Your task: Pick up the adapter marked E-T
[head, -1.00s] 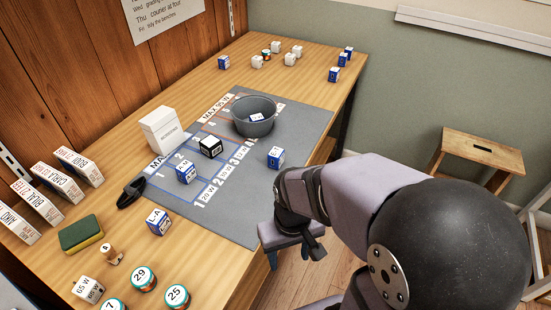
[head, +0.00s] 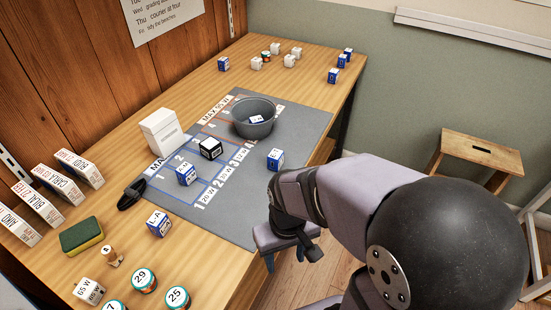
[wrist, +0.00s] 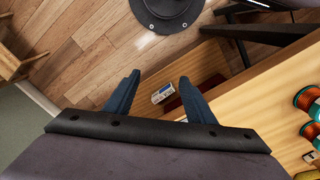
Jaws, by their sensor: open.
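My gripper (head: 285,258) hangs off the front edge of the bench, open and empty. In the wrist view its two blue fingers (wrist: 158,78) are spread apart. Between them, and some way beyond, a small blue-and-white block (wrist: 162,94) lies on a wooden surface below; its marking is too small to read. Blue-and-white adapters stand on the mat in the head view, one left (head: 186,174) and one right (head: 275,158). Another, marked L-A (head: 158,223), stands nearer. I cannot read E-T on any of them.
A grey bowl (head: 254,128) holding a labelled block stands on the grey mat (head: 235,205). A black-and-white cube (head: 210,148) and a white box (head: 162,133) are nearby. Spools (head: 177,297) stand at the near end. A stool (head: 480,150) is on the right.

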